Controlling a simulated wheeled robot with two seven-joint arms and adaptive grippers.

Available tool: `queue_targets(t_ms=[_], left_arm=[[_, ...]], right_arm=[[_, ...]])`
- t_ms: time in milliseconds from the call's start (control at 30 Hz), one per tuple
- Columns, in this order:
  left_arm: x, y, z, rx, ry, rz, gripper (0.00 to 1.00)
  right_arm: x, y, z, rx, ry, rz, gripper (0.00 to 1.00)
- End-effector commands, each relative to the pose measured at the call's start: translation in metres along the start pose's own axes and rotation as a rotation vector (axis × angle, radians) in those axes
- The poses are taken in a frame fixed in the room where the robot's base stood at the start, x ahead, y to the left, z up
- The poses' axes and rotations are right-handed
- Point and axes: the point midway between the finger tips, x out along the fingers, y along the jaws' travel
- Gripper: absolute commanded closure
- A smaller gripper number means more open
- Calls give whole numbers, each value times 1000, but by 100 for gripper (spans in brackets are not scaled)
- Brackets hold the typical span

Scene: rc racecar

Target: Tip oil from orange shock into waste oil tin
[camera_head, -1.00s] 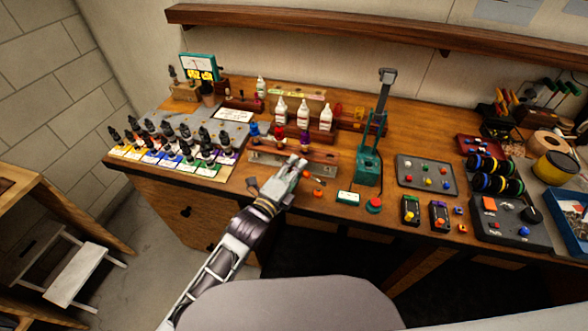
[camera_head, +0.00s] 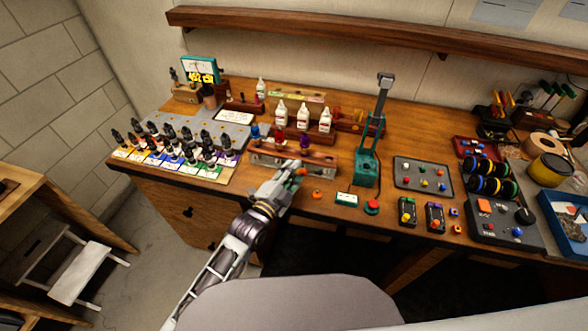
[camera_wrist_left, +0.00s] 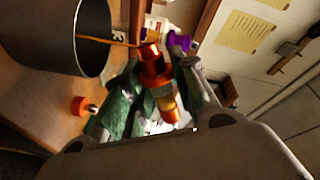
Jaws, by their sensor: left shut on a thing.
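My left gripper (camera_head: 287,172) is at the front edge of the bench, beside the wooden shock stand (camera_head: 320,158). In the left wrist view its green-padded fingers (camera_wrist_left: 153,95) are shut on the orange shock (camera_wrist_left: 158,78). The shock is tilted, and a thin amber stream of oil (camera_wrist_left: 105,41) runs from its open end to the mouth of the grey waste oil tin (camera_wrist_left: 52,40). The tin is close beside the shock. I cannot make out the tin in the head view, where my gripper and arm cover that area. My right gripper is not in view.
An orange cap (camera_wrist_left: 80,106) lies on the bench near the tin. Red (camera_head: 279,140) and purple (camera_head: 304,143) shocks stand in the stand, with white bottles (camera_head: 303,117) behind.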

Motion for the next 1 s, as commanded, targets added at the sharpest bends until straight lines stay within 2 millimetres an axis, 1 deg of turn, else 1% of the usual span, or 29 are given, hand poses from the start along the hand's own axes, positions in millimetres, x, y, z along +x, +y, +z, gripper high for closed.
queue_targets(t_ms=[100,300,1000], left_arm=[[0,-1,0,-60,-1,1,96],[0,0,1,-108,0,0,96],[0,0,1,-110,0,0,96]], right_arm=[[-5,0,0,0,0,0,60],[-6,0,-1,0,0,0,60],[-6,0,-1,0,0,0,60]])
